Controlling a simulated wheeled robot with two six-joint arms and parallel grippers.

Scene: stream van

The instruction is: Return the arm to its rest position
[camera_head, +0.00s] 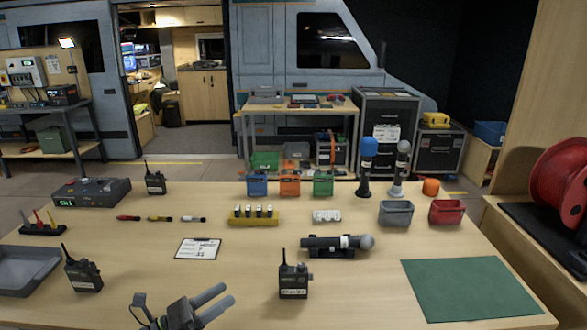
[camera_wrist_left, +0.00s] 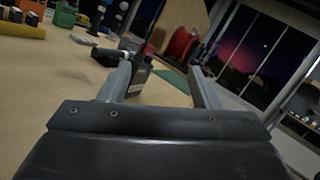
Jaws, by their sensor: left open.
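My left gripper (camera_head: 212,301) is at the front edge of the table in the head view, pointing right and slightly up. Its two fingers are parted with nothing between them. In the left wrist view the open fingers (camera_wrist_left: 163,88) frame a black radio (camera_wrist_left: 138,78) that stands farther off, apart from them. That radio (camera_head: 293,277) stands upright to the right of the gripper in the head view. My right gripper is in neither view.
The wooden table (camera_head: 370,295) has bare room around the left gripper. A clipboard (camera_head: 198,248) lies behind it, and another radio (camera_head: 83,272) stands to its left. A microphone (camera_head: 338,243) rests on a cradle. A green mat (camera_head: 470,288) lies at the right.

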